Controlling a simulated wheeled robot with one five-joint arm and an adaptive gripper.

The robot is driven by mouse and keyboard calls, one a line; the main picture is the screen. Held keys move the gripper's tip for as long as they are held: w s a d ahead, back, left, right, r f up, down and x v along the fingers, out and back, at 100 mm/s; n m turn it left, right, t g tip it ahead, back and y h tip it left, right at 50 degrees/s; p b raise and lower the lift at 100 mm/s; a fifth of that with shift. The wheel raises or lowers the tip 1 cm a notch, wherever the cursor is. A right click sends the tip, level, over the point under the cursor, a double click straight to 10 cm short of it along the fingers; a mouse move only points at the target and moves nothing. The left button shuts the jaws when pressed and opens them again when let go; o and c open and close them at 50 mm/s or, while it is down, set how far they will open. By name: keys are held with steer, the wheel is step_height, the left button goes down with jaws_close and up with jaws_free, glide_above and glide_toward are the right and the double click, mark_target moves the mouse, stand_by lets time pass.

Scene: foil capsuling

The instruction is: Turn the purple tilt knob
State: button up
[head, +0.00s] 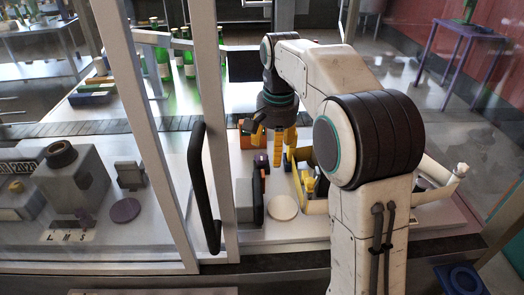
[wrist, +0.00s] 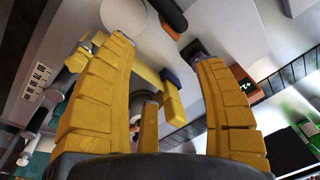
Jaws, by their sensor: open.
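My gripper (head: 279,152) hangs from the arm over the white worktop, its yellow segmented fingers pointing down. In the wrist view my gripper (wrist: 163,50) is open, its fingers spread wide with nothing gripped between them. A small dark purple piece, which looks like the tilt knob (head: 261,158), stands just left of the fingers in the head view. In the wrist view a dark purplish piece, probably the same knob (wrist: 192,48), shows at the tip of the right finger, partly hidden by it. I cannot tell whether they touch.
A white round disc (head: 284,207) and a black upright part (head: 258,195) are near the gripper. A yellow frame (head: 310,190) stands to its right. A black door handle (head: 204,188) and grey posts are at left. A flat purple disc (head: 125,210) lies farther left.

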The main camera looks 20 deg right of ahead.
mark_target(261, 156)
steer(key=w+f+m+p, duration=0.1)
steer(key=w, duration=0.2)
steer(key=w+f+m, duration=0.1)
steer(key=w+m, duration=0.1)
steer(key=w, duration=0.2)
steer(key=w+f+m+g+p, duration=0.1)
steer(key=w+f, duration=0.1)
steer(key=w, duration=0.1)
steer(key=shift+w+p, duration=0.2)
steer(key=shift+p, duration=0.15)
steer(key=shift+w+f+m, duration=0.45)
steer(key=shift+m, duration=0.05)
steer(key=shift+w+f, duration=0.15)
steer(key=shift+f, duration=0.35)
steer(key=shift+f+b, duration=0.5)
steer(key=shift+f, duration=2.9)
steer(key=c, duration=1.2)
